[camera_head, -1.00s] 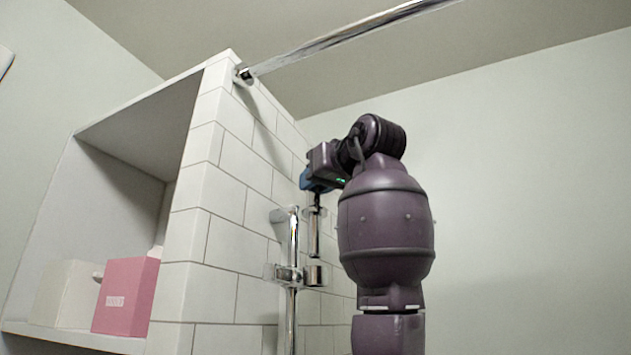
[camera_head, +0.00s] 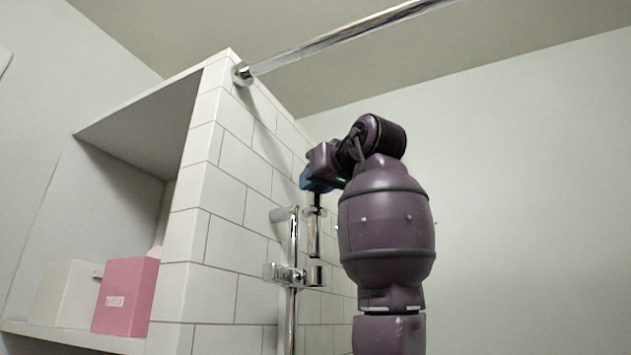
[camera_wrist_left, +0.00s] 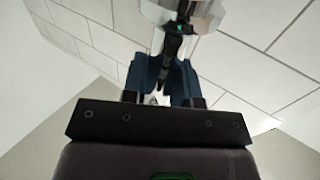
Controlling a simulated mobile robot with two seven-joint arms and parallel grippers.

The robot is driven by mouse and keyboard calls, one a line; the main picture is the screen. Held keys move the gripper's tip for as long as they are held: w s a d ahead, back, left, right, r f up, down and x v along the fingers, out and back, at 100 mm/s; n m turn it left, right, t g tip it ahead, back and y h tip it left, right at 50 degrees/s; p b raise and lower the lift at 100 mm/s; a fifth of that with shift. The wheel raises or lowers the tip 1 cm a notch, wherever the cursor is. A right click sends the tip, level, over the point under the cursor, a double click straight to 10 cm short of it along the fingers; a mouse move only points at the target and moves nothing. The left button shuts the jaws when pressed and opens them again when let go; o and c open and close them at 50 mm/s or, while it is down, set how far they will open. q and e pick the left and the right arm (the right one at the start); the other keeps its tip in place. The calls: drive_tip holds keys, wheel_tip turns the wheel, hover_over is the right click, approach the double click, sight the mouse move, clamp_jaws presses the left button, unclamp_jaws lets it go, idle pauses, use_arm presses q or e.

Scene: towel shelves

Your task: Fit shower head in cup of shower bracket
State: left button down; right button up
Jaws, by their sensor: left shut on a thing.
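The chrome shower head (camera_head: 314,238) hangs upright below my left gripper (camera_head: 317,188), beside the tiled wall. My left gripper has blue fingers and is shut on its thin dark upper part. In the left wrist view the blue fingers (camera_wrist_left: 168,82) close around this dark part, and a chrome piece lies beyond them. The shower bracket (camera_head: 284,274) is clamped on a vertical chrome rail, and its round cup (camera_head: 315,275) sticks out to the right. The shower head's lower end is just above the cup; I cannot tell whether they touch or line up in depth. My right gripper is not in view.
The vertical rail (camera_head: 291,315) runs down the white tiled wall (camera_head: 225,225). A chrome bar (camera_head: 340,40) crosses overhead. An open shelf at left holds a pink box (camera_head: 125,297) and a pale box (camera_head: 65,292). The room right of my arm is clear.

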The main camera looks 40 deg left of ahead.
sight(319, 200)
use_arm(q)
drive_tip(key=shift+f, duration=0.2)
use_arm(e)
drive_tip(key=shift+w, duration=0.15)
use_arm(q)
drive_tip(key=shift+f+b, duration=0.25)
drive_tip(key=shift+b, duration=0.05)
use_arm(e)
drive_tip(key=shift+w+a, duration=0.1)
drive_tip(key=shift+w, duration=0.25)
use_arm(q)
drive_tip(key=shift+f, duration=0.1)
drive_tip(key=shift+f, duration=0.25)
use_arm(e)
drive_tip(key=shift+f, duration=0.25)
use_arm(q)
drive_tip(key=shift+f+b, duration=0.4)
drive_tip(key=shift+b, duration=0.15)
drive_tip(key=shift+f, duration=0.15)
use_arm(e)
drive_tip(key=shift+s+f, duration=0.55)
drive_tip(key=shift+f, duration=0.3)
use_arm(q)
drive_tip(key=shift+f, duration=0.1)
drive_tip(key=shift+f+b, duration=0.4)
drive_tip(key=shift+b, duration=0.05)
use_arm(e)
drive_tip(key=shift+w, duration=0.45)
